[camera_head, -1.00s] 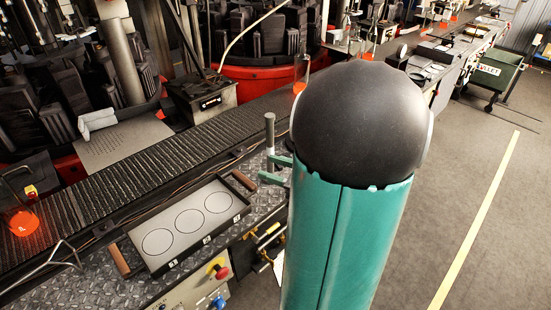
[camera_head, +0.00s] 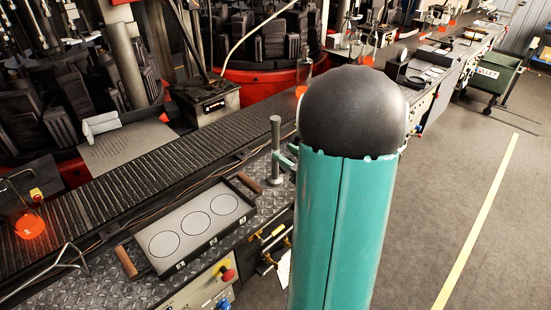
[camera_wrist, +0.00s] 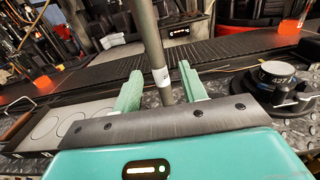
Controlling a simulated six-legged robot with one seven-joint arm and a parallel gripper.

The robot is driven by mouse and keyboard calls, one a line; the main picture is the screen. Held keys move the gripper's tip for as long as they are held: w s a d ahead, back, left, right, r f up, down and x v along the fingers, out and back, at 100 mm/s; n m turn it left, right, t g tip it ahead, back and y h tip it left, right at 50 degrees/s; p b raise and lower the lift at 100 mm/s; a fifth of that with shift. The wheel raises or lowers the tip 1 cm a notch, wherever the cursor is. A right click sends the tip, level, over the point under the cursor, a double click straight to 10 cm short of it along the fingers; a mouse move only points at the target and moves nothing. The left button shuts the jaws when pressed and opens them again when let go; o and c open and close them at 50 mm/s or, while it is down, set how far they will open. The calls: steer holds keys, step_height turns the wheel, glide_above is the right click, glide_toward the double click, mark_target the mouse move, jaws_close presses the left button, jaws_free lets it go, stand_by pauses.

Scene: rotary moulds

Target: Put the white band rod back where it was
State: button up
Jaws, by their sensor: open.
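The white band rod (camera_wrist: 147,35) is a grey cylinder with a small white band (camera_wrist: 161,76). In the wrist view it stands between the two green fingers of my gripper (camera_wrist: 160,90), which are spread apart. The left finger is clear of the rod; the right one is close, and I cannot tell if it touches. The rod's lower end is hidden behind my gripper's plate. In the head view the rod (camera_head: 275,150) stands upright at the diamond-plate bench, with my green fingers (camera_head: 287,160) just to its right. Its seat is not clear.
A black round device (camera_wrist: 275,92) with a marked dial is right of my gripper. Glowing orange pieces (camera_head: 30,225) sit on the conveyor. Open floor (camera_head: 450,180) lies right.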

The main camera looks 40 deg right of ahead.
mark_target(278, 148)
steer(key=w, duration=0.4)
steer(key=shift+w+a+r, duration=0.15)
steer(key=shift+w+a, duration=0.05)
steer(key=shift+w, duration=0.2)
jaws_close()
